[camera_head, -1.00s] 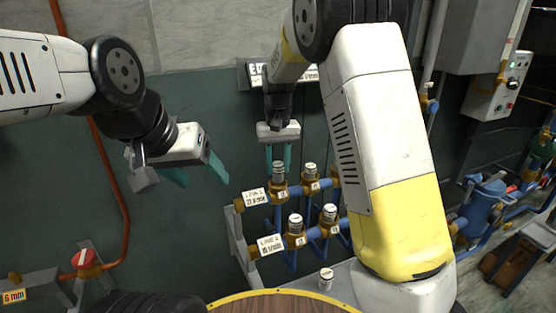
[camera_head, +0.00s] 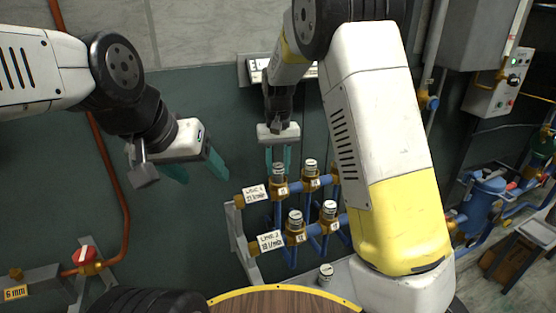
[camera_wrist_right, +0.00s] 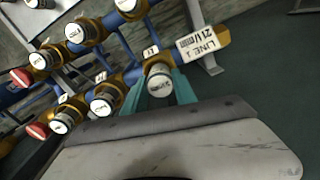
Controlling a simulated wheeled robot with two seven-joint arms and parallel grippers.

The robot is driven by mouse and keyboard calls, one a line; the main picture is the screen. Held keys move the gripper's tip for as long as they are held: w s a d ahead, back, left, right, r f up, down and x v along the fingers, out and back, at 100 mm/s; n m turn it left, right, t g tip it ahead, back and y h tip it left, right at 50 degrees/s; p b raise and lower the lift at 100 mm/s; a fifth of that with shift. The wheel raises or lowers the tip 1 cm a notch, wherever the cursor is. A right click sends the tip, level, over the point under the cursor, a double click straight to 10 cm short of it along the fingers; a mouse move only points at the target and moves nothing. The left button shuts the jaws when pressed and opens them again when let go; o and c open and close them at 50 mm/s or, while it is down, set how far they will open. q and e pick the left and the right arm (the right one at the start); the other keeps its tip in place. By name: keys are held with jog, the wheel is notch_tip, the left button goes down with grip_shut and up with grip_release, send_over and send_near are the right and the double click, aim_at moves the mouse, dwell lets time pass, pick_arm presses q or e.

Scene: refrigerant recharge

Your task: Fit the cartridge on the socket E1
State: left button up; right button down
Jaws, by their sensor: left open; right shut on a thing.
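My right gripper (camera_head: 279,165) points down, its teal fingers closed on a grey cartridge with a white top (camera_head: 279,174). The cartridge is upright over the front-left brass socket (camera_head: 280,191) of the line 1 row; whether it is fully seated I cannot tell. In the right wrist view the cartridge (camera_wrist_right: 160,82) sits between the fingers, above a brass collar beside the "LINE 1" plate (camera_wrist_right: 203,42). A small tag there seems to read E1 but is blurred. My left gripper (camera_head: 201,170) is open and empty, to the left of the rack.
Several other capped sockets stand close by, including one on line 1 (camera_head: 311,174) and two on line 2 (camera_head: 295,226). A loose-looking white-topped cartridge (camera_head: 326,272) stands on a grey surface in front. A red-knobbed valve (camera_head: 86,255) is at lower left.

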jog(key=shift+f, duration=0.25)
jog(key=shift+f, duration=0.5)
jog(key=c, duration=0.9)
grip_release()
jog(key=shift+r, duration=0.15)
notch_tip(320, 180, up, 8)
jog(key=shift+f, duration=0.2)
notch_tip(320, 180, up, 6)
jog(key=shift+f, duration=0.1)
